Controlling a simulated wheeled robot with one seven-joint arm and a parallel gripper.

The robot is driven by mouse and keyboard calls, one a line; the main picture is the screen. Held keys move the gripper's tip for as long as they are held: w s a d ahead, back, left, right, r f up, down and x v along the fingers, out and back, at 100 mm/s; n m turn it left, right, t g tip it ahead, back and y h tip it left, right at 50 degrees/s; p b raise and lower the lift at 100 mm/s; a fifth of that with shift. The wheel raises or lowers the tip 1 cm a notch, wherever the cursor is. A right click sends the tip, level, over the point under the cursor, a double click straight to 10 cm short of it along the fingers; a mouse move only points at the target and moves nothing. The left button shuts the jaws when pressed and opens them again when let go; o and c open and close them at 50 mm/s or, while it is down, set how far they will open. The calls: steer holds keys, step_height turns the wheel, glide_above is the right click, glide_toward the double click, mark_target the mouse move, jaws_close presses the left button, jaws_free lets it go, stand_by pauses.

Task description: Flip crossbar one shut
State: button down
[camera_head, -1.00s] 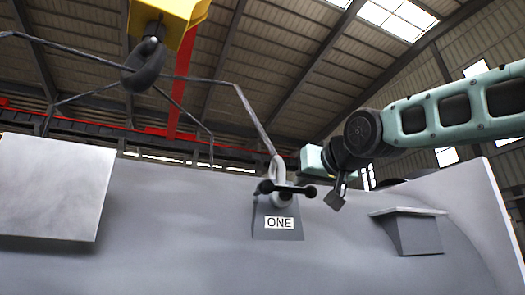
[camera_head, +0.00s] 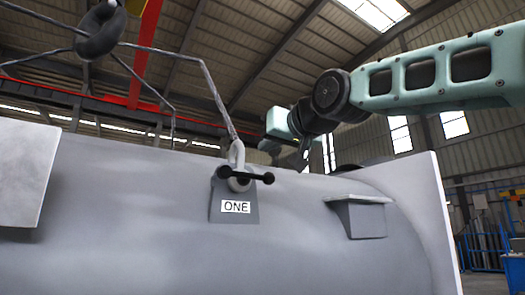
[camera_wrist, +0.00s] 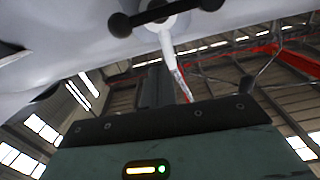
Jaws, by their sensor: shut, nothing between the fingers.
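Crossbar one (camera_head: 245,176) is a black bar with round ends. It lies roughly level across the grey shackle (camera_head: 237,155) at the lug (camera_head: 234,200) labelled ONE, on top of the grey shell. In the wrist view the crossbar (camera_wrist: 165,14) crosses the top edge, with the pale shackle and its sling running down from it. My gripper (camera_head: 304,148) is above and to the right of the crossbar in the head view, apart from it. It is shut and empty; its fingertips are small and dark here, hard to make out.
The grey shell (camera_head: 150,235) fills the lower head view, with a flange (camera_head: 436,220) at right. A bracket (camera_head: 358,215) juts out right of the lug. A plate (camera_head: 22,172) stands at left. Sling legs (camera_head: 205,80) run from the shackle up to a ring (camera_head: 101,30).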

steer(key=b+v, duration=0.3)
steer(key=v, duration=0.5)
steer(key=shift+f, duration=0.1)
steer(key=s+a+f+g+h, duration=0.1)
steer(key=s+f+g, duration=0.15)
steer(key=f, duration=0.95)
steer(key=s+a+f+g+h, duration=0.1)
steer(key=f+g+h, duration=0.15)
steer(key=f, duration=0.95)
steer(key=s+f+g+h, duration=0.1)
steer(key=f+g, duration=0.2)
steer(key=f, duration=0.9)
steer(key=s+d+f+g+h, duration=0.1)
steer(key=s+d+f+g, duration=0.1)
steer(key=s+d+f, duration=0.2)
steer(key=s+d+f+n+g+h, duration=0.1)
steer(key=s+d+f, duration=0.3)
steer(key=s+f, duration=0.5)
steer(key=s+d+f+g+h, duration=0.2)
steer(key=s+f, duration=0.5)
steer(key=f, duration=0.4)
steer(key=d+g, duration=0.1)
steer(key=d, duration=0.1)
steer(key=shift+s+d+f+n+h, duration=0.2)
steer(key=shift+d+f+n+h, duration=0.05)
steer(key=shift+n+h, duration=0.1)
